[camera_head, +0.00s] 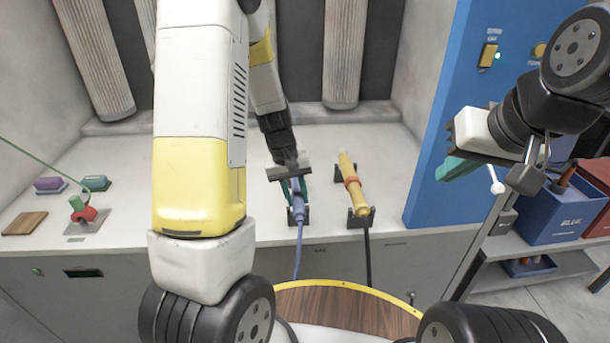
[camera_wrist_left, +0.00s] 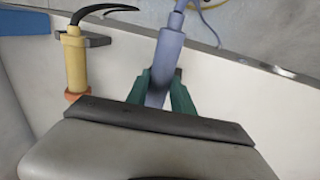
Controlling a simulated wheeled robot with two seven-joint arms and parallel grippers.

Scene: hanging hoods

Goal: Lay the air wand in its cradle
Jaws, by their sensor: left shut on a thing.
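My left gripper (camera_head: 294,188) is shut on a blue wand (camera_head: 298,204) over the counter. In the left wrist view its green fingers (camera_wrist_left: 166,95) sit on both sides of the blue wand (camera_wrist_left: 169,52). The wand's blue hose (camera_head: 298,255) hangs over the counter's front edge. A dark cradle (camera_head: 306,215) is at the wand's front end; I cannot tell whether the wand is fully seated. A yellow wand (camera_head: 349,175) with a red ring lies in a cradle just to the right. My right gripper (camera_head: 458,169) is at the right, away from the wands; its opening is unclear.
A blue panel (camera_head: 440,110) stands right of the counter (camera_head: 400,160). A red-and-green tool (camera_head: 84,211) on a green cord, coloured blocks (camera_head: 48,185) and a wooden board (camera_head: 24,223) lie at the left.

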